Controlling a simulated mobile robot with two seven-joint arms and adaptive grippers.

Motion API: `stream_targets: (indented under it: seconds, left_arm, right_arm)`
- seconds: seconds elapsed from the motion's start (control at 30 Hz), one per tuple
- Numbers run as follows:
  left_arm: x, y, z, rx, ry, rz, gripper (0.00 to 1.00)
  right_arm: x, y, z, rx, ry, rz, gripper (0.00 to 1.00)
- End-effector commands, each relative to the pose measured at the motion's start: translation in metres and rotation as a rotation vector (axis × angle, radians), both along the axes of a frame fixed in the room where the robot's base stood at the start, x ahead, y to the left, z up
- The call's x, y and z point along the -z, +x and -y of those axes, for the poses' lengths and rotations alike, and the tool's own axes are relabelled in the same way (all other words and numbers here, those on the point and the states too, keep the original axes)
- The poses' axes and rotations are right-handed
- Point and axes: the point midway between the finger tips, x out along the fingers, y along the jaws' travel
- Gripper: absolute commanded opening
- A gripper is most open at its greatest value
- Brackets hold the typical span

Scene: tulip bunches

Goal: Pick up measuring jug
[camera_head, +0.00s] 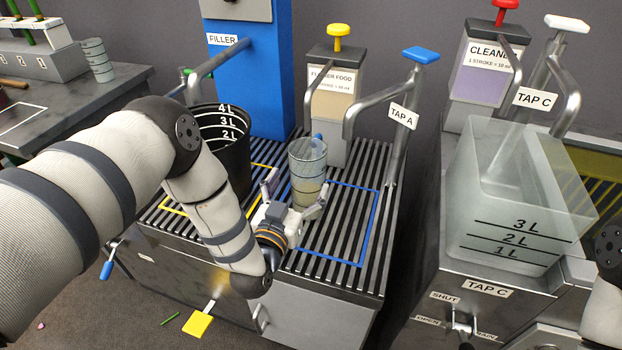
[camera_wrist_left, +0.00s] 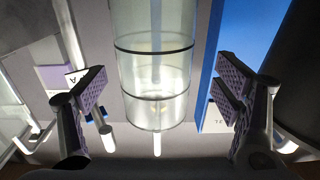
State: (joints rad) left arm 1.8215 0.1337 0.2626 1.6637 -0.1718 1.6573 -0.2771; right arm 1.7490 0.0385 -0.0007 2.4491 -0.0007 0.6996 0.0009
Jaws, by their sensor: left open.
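The clear measuring jug (camera_head: 307,168) with dark ring marks stands upright on the slatted rack, under the flower food dispenser. My left gripper (camera_head: 294,196) is open, with one finger on each side of the jug's lower part. In the left wrist view the jug (camera_wrist_left: 155,65) is centred between the widely spread fingers of the left gripper (camera_wrist_left: 162,105), with a gap on both sides. Part of my right arm shows at the right edge of the head view, but its gripper is not seen.
A black bucket (camera_head: 234,160) marked in litres stands left of the jug, close to my left arm. Tap A (camera_head: 398,110) reaches over the rack to the right. A large clear tank (camera_head: 508,225) stands further right. The blue-outlined rack area (camera_head: 345,235) is clear in front.

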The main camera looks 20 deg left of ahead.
Motion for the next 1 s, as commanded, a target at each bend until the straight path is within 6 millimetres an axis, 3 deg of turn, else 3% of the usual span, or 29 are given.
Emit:
stream_targets:
  seconds: [0.33,0.6,0.9,1.0]
  left_arm:
    - [0.006,0.055,0.006,0.000,-0.001,-0.005,0.83]
    - [0.003,0.062,0.007,0.001,-0.001,-0.004,0.83]
    - [0.003,0.061,0.007,0.001,-0.001,-0.004,0.21]
    - [0.003,0.061,0.007,0.001,-0.001,-0.004,0.20]
  right_arm:
    - [0.010,-0.010,0.000,-0.001,0.000,-0.034,0.40]
    - [0.010,-0.010,0.000,-0.001,0.000,-0.033,0.40]
    - [0.010,-0.010,0.000,-0.001,0.000,-0.033,0.40]
    - [0.010,-0.010,0.000,-0.001,0.000,-0.033,0.40]
